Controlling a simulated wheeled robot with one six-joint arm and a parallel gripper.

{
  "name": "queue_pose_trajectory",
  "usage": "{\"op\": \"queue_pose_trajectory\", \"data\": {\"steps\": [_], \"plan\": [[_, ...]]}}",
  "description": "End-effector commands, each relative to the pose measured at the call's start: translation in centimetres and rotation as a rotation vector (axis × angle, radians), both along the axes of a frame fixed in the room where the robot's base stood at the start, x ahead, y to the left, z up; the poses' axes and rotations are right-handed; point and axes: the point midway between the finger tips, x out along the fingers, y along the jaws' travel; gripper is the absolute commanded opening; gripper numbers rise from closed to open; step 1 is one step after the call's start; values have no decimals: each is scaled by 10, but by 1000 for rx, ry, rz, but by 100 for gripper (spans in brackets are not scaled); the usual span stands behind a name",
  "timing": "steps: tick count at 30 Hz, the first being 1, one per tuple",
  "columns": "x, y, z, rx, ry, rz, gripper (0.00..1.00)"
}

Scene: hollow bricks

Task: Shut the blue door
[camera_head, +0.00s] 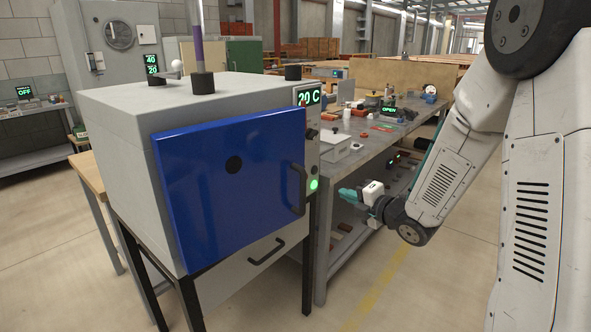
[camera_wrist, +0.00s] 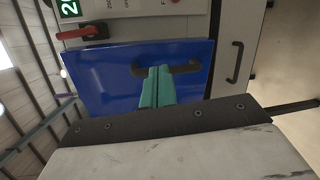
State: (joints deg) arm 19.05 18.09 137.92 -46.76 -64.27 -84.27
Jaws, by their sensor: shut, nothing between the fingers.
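The blue door (camera_head: 225,195) is on the front of a grey oven-like cabinet (camera_head: 120,180), with a dark handle (camera_head: 298,190) near its right edge. The door looks a little ajar: its right edge stands out over part of the control panel. The size of the gap cannot be told. My gripper (camera_head: 350,195), with teal fingers, is right of the handle and apart from it, pointing left. In the wrist view, my shut fingers (camera_wrist: 157,86) point at the blue door (camera_wrist: 105,75) and overlap part of its handle (camera_wrist: 185,68). Nothing is between them.
The control panel (camera_head: 313,150) shows "20 C" and a green light. A drawer-like front with a handle (camera_head: 266,252) is below the door. A workbench (camera_head: 345,170) with several small items stands behind my gripper. Floor in front is clear.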

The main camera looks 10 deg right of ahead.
Motion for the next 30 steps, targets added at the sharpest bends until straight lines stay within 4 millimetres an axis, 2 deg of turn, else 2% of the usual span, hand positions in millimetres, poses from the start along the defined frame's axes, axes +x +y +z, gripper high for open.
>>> {"op": "queue_pose_trajectory", "data": {"steps": [1,5,11,24,30], "plan": [[-7,9,7,78,-18,25,0],[-10,22,25,219,-52,65,0],[3,35,26,250,-45,75,0],[83,74,26,247,-46,72,0],[107,84,26,247,-46,68,0]]}}
